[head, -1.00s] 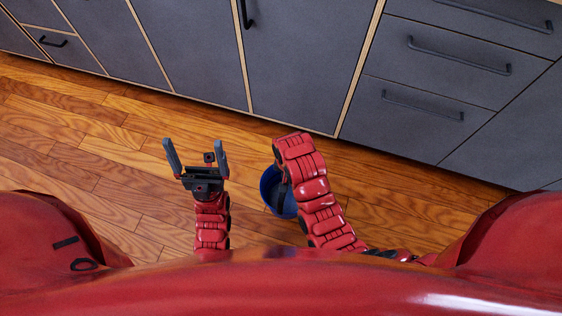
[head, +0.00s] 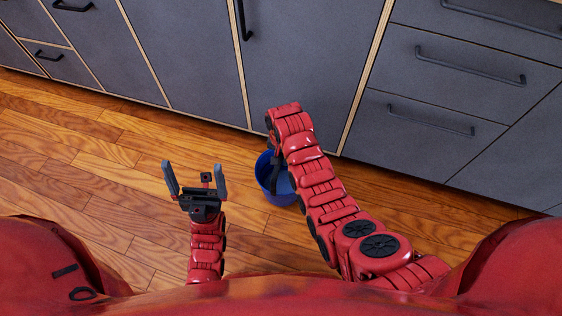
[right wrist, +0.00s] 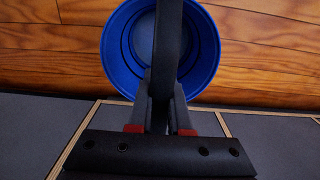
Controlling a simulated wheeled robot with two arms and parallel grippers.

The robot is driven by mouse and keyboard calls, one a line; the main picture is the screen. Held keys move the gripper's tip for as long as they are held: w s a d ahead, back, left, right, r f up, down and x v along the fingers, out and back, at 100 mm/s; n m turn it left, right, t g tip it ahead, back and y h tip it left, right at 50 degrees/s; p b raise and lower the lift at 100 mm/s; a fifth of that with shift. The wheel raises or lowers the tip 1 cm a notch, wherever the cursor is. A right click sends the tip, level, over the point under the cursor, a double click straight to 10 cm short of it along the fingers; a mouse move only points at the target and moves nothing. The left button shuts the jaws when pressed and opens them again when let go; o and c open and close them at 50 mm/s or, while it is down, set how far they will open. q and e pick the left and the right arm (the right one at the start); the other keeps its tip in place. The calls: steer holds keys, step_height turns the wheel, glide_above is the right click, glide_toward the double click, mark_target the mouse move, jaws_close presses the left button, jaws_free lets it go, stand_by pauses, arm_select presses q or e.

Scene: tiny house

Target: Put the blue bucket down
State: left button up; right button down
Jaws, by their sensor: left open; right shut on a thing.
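The blue bucket (head: 265,180) is in the middle of the head view, partly hidden by my right arm, over the wood floor close to the cabinets. I cannot tell whether its base touches the floor. In the right wrist view the bucket (right wrist: 112,50) is seen from above, open and seemingly empty. A dark strip, seemingly its handle (right wrist: 167,35), runs across its mouth into my right gripper (right wrist: 160,88), which is shut on it. My left gripper (head: 196,182) is open and empty, left of the bucket.
Grey cabinets (head: 190,60) with black handles line the far side, just beyond the bucket. The wood floor (head: 80,150) is clear to the left, and more bare floor (head: 420,205) shows to the right.

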steer(key=shift+w+a+f+b, duration=0.15)
steer(key=shift+w+b, duration=0.15)
steer(key=shift+w, duration=0.65)
step_height(320, 180, down, 3)
steer(key=shift+f+b, duration=0.1)
steer(key=shift+b, duration=0.75)
steer(key=c, duration=0.8)
jaws_free()
steer(key=shift+c, duration=0.2)
step_height(320, 180, up, 12)
steer(key=p, duration=0.4)
